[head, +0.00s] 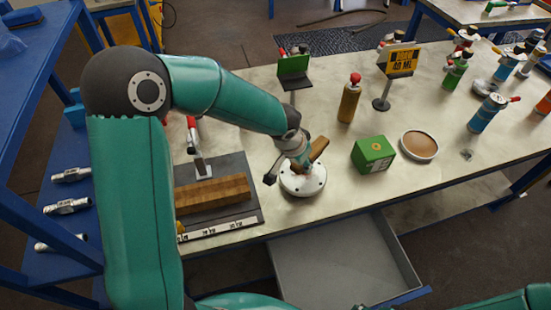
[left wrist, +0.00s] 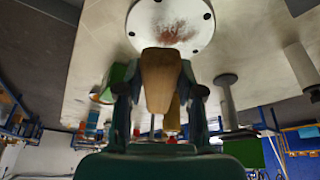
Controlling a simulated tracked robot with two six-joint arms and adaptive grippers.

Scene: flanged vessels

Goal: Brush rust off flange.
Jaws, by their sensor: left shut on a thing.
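The white round flange (head: 303,187) lies on the workbench, with dark bolt holes around its rim. In the left wrist view the flange (left wrist: 205,30) shows a reddish-brown rust patch (left wrist: 178,32) near the wooden brush. My left gripper (head: 291,172) is over the flange and shut on the brush (head: 318,149), whose wooden body also shows between the fingers in the left wrist view (left wrist: 160,80). The brush end is at or just above the flange face; I cannot tell if it touches. The bristles are hidden. My right gripper is not in view.
A green box (head: 373,155) and a round brown-filled dish (head: 419,146) stand right of the flange. A wooden block (head: 213,194) lies on a dark mat to the left. A bottle with a red top (head: 349,100) stands behind. An open drawer (head: 345,262) juts out below the bench edge.

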